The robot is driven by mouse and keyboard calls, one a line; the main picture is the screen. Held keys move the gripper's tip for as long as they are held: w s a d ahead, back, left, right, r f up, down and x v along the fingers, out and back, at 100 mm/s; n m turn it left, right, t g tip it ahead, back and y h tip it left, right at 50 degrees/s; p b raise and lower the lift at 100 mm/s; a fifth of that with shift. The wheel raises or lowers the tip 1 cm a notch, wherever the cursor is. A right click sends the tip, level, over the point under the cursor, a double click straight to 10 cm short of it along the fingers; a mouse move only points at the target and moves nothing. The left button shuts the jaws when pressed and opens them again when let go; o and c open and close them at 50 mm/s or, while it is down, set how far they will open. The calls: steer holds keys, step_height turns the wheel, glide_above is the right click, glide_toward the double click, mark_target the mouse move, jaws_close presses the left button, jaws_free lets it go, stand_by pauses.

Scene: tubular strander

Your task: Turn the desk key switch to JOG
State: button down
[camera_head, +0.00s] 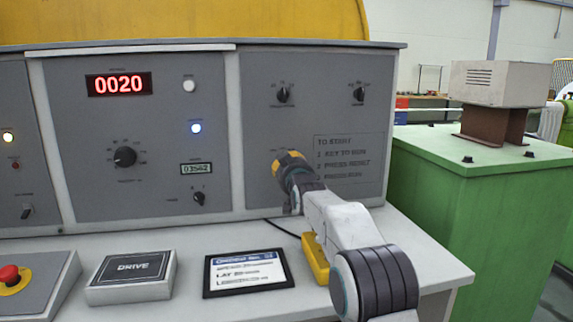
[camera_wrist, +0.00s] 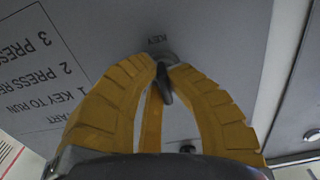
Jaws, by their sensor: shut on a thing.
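My gripper (camera_head: 284,160) reaches the grey desk panel, left of the start instructions. The key sits in a round metal switch collar (camera_wrist: 166,57) under the label KEY. A narrow yellow strip hangs between the fingers below the key; I cannot tell whether it belongs to the key. No position marks around the switch can be read, so the pointed position is unclear. In the head view the gripper hides the key switch.
The instruction plate (camera_head: 350,157) is right of my gripper. Other knobs (camera_head: 283,95) stand above. A yellow object (camera_head: 315,258) lies on the desk under my arm, near a cable. An order card (camera_head: 248,272) and DRIVE box (camera_head: 132,275) lie left. A green cabinet (camera_head: 470,190) stands right.

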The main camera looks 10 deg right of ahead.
steer(key=c, duration=1.2)
jaws_free()
steer(key=shift+s+a, duration=0.1)
steer(key=shift+s, duration=5.9)
steer(key=shift+r, duration=0.1)
steer(key=s+g+p, duration=0.4)
steer(key=s+p, duration=0.4)
steer(key=s, duration=0.6)
steer(key=s+r+g+p, duration=0.1)
steer(key=s+g+p, duration=0.4)
steer(key=s, duration=0.9)
steer(key=s+g+p, duration=0.5)
steer(key=s+p, duration=0.7)
steer(key=s, duration=0.1)
steer(key=shift+s+a+r, duration=0.1)
steer(key=shift+s+r, duration=0.1)
steer(key=shift+s, duration=0.2)
